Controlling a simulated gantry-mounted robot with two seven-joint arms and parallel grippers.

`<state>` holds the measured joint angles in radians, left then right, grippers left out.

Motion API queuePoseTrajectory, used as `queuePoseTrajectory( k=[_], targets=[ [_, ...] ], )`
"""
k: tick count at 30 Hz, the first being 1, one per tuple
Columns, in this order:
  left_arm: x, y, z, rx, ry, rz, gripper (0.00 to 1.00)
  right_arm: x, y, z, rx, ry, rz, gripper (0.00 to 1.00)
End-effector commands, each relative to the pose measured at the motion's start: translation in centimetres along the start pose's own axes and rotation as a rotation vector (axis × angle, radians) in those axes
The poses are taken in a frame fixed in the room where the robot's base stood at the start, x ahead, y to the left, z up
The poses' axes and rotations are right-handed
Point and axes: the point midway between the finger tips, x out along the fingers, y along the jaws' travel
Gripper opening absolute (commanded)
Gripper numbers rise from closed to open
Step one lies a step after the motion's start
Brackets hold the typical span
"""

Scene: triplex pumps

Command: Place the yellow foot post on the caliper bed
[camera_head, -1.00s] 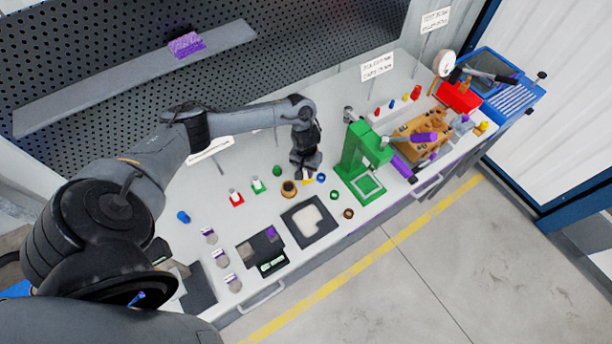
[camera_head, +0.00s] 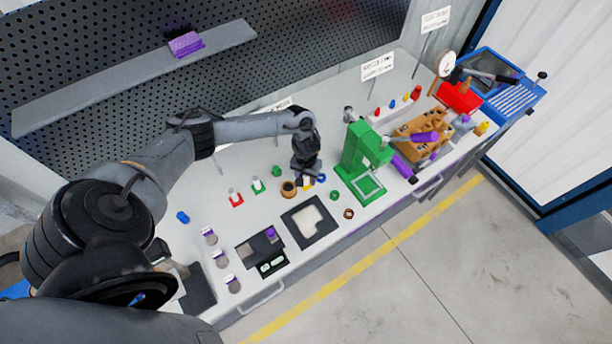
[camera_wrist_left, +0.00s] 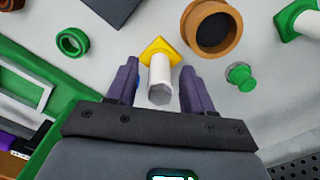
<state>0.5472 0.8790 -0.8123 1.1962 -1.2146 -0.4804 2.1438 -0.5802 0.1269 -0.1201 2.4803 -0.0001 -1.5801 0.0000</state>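The yellow foot post, a white post on a square yellow foot (camera_wrist_left: 158,52), stands on the bench in the left wrist view. In the head view only a bit of its yellow foot (camera_head: 308,184) shows below my left gripper (camera_head: 306,177). In the left wrist view my left gripper (camera_wrist_left: 158,82) is open, with one finger on each side of the post and visible gaps. A dark device with a small display (camera_head: 270,266) and a purple piece on it lies front left; I cannot tell whether it is the caliper bed. My right gripper is out of view.
An orange-brown ring (camera_wrist_left: 211,28) and a green knobbed piece (camera_wrist_left: 240,76) stand close to the post. A green ring (camera_wrist_left: 72,42) lies to the left. The green press (camera_head: 361,150) stands right of my gripper. A black-framed tray (camera_head: 309,222) lies in front.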

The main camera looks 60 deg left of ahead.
Motion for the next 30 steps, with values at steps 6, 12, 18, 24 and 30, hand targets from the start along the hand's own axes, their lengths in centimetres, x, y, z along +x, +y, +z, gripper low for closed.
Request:
queuePoseTrajectory(
  k=[6,12,18,24,30],
  targets=[
    [-0.1,0.0,0.0,0.0,0.0,0.0,0.51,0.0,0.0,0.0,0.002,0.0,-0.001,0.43],
    [-1.3,0.0,0.0,0.002,0.001,0.001,0.51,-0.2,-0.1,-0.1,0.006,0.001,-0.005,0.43],
    [-4.5,0.0,-0.1,0.002,0.002,0.002,0.51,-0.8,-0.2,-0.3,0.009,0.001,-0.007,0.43],
    [-8.2,0.1,-0.1,0.002,0.003,0.002,0.51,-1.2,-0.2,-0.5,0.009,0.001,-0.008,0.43],
    [-11.2,0.0,-0.1,0.001,0.002,0.0,0.51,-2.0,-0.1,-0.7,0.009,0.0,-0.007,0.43]
  ],
)
